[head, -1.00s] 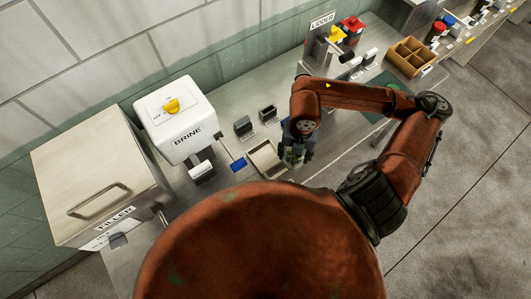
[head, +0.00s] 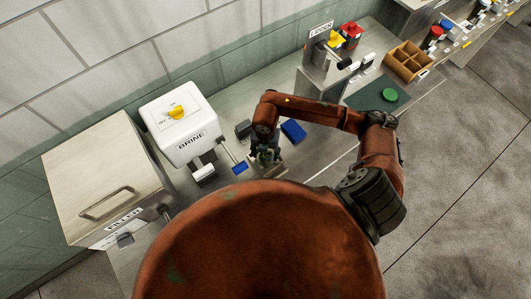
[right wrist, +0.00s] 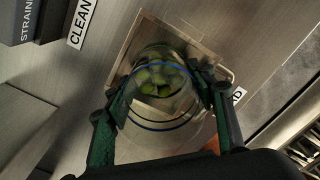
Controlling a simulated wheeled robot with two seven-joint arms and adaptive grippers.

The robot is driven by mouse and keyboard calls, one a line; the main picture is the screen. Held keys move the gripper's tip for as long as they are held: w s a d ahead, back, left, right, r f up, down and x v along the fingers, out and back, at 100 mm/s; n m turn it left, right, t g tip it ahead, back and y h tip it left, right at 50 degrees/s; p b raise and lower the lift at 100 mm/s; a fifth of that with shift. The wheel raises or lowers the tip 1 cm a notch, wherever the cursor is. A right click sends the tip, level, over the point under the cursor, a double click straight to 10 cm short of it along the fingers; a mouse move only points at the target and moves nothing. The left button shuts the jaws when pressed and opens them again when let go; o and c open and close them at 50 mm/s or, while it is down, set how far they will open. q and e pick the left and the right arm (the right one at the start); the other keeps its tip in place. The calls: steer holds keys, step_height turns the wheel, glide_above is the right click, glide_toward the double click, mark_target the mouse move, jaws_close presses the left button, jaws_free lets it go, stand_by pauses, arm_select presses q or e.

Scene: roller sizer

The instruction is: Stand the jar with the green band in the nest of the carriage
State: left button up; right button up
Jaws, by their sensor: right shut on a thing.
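My right gripper (head: 265,152) is shut on a clear glass jar (right wrist: 158,118), which sits between its two dark green fingers in the right wrist view (right wrist: 165,95). Thin dark blue rings show on the jar; I see no green band on it. Green pieces (right wrist: 158,78) show through the glass; whether all are inside the jar I cannot tell. The jar is above a shallow square tray (right wrist: 128,50), its rim also visible in the head view (head: 281,170). I cannot make out the carriage or its nest. My left gripper is not in view.
The white BRINE machine (head: 180,120) and steel FILLER box (head: 100,175) stand left. A blue flat block (head: 293,132) lies right of the gripper. A dark mat (head: 365,95) with a green disc (head: 390,94), a LIDDER (head: 320,65) and a divided wooden box (head: 409,58) are right.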

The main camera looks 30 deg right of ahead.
steer(key=shift+f, duration=0.25)
steer(key=shift+f, duration=0.1)
steer(key=shift+f, duration=0.15)
steer(key=o, duration=1.2)
steer(key=shift+o, duration=0.2)
steer(key=shift+r, duration=0.25)
step_height(320, 180, up, 12)
steer(key=b, duration=0.2)
